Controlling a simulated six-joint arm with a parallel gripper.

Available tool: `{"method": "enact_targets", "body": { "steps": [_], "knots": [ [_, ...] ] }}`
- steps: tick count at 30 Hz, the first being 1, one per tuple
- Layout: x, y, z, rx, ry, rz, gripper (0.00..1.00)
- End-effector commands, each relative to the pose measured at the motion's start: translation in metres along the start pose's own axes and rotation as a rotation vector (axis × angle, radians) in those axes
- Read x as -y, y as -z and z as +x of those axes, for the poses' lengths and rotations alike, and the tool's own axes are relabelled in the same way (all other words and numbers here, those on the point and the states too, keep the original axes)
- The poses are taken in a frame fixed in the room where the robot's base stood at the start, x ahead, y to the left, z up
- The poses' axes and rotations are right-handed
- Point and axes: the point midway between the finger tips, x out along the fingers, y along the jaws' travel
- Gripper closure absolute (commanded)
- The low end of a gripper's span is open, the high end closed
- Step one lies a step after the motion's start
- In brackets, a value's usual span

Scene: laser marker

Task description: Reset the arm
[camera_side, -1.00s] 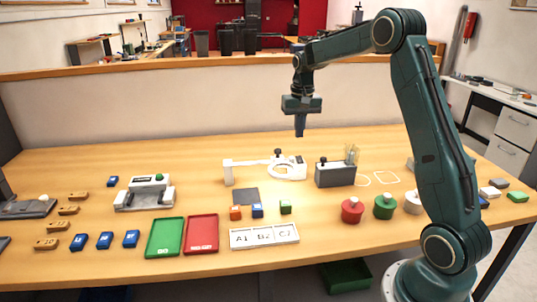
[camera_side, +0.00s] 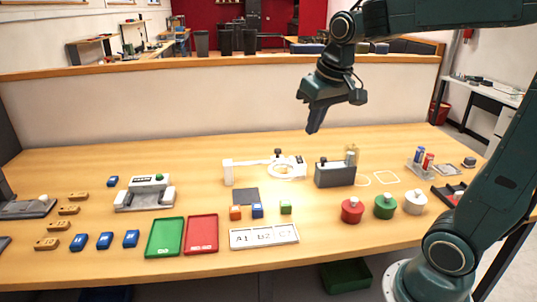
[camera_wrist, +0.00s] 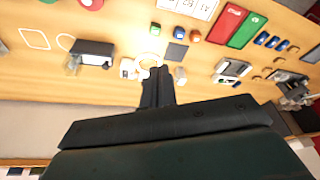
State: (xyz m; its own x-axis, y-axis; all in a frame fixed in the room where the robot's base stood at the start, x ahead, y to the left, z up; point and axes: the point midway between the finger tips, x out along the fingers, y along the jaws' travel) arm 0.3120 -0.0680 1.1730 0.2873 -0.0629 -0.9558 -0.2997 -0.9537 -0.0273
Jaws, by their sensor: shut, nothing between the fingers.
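My gripper (camera_side: 314,124) hangs in the air above the back of the table, tilted, with its fingers shut and nothing between them. In the wrist view its fingers (camera_wrist: 155,75) point toward the white ring-armed fixture (camera_wrist: 148,62), which lies well below. In the side view that fixture (camera_side: 270,168) stands at the middle of the table, apart from my gripper. My arm is bent, with its upper link reaching out of the top right of the side view.
A grey box (camera_side: 335,175) stands below my gripper. Red (camera_side: 352,211), green (camera_side: 385,207) and white (camera_side: 415,202) knobbed pots stand front right. A green tray (camera_side: 165,238), red tray (camera_side: 201,234) and labelled white tray (camera_side: 263,236) lie in front. Air around my gripper is clear.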

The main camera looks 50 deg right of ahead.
Motion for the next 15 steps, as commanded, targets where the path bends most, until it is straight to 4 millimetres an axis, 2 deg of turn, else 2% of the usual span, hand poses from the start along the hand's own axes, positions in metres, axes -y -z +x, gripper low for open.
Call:
{"method": "enact_targets", "body": {
  "steps": [6,15],
  "knots": [
    [0.014,-0.047,-0.016,-0.060,0.027,-0.091,1.00],
    [0.023,-0.109,-0.021,-0.137,0.064,-0.211,1.00]
  ]
}}
